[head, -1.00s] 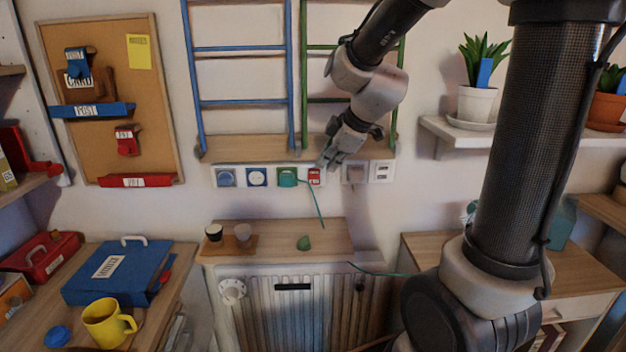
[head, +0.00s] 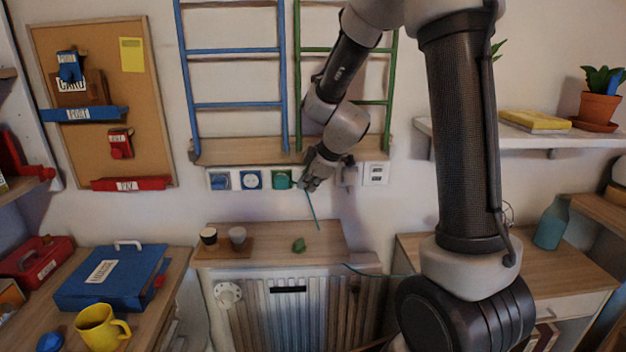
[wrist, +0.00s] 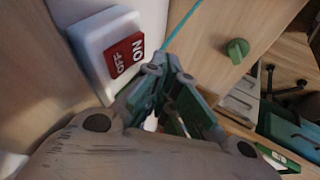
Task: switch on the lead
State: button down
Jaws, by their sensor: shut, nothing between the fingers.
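A red rocker switch (wrist: 125,53) marked ON and OFF sits in a white plate on the wall in the wrist view. In the head view my gripper hides it. My gripper (head: 308,186) is at the socket row; its closed, empty fingertips (wrist: 170,62) are just right of the switch in the wrist view. I cannot tell whether they touch it. A green plug (head: 281,180) sits in the socket row left of my gripper. The thin teal lead (head: 312,210) hangs down beside my gripper and passes behind the fingertips in the wrist view (wrist: 183,18).
Blue sockets (head: 220,180) are to the left, a double outlet (head: 375,173) to the right. A wooden shelf (head: 240,150) with ladders is just above. Below, a radiator shelf (head: 325,239) holds two cups (head: 237,235) and a green piece (head: 299,245).

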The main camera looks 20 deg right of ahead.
jog(key=shift+w+d+f, duration=0.1)
jog(key=shift+w+d, duration=0.05)
jog(key=shift+w, duration=0.3)
jog(key=shift+w+d+f, duration=0.1)
jog(key=shift+w+d, duration=0.05)
jog(key=shift+w, duration=0.3)
jog(key=shift+w+d, duration=0.1)
jog(key=shift+w, duration=0.25)
jog(key=shift+r, duration=0.75)
